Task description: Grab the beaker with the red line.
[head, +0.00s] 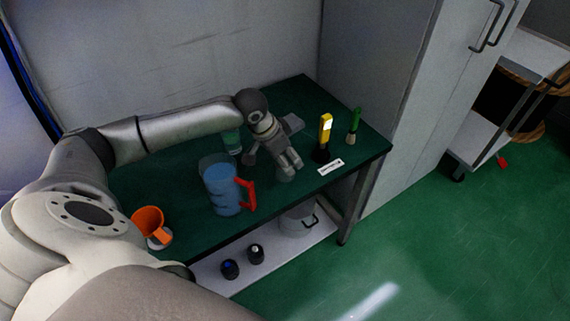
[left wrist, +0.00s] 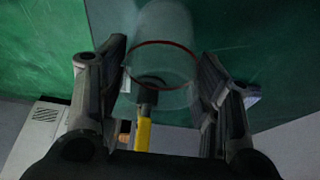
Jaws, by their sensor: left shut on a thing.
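The clear beaker with a red line (left wrist: 172,50) shows in the left wrist view between the two fingers of my left gripper (left wrist: 163,80). The red line runs around the glass as a ring. My left gripper is shut on this beaker, with one finger on each side of the glass. In the head view my left gripper (head: 287,163) points down over the right part of the green table, and the fingers hide most of the beaker. I cannot tell whether the beaker touches the table. My right gripper is not in view.
On the green table (head: 190,235) stand a blue jug (head: 222,190) with a red handle, a small glass (head: 232,142), an orange cup (head: 148,220), a yellow-and-black object (head: 325,132) and a green-topped object (head: 354,123). A grey cabinet (head: 385,90) borders the table's right side.

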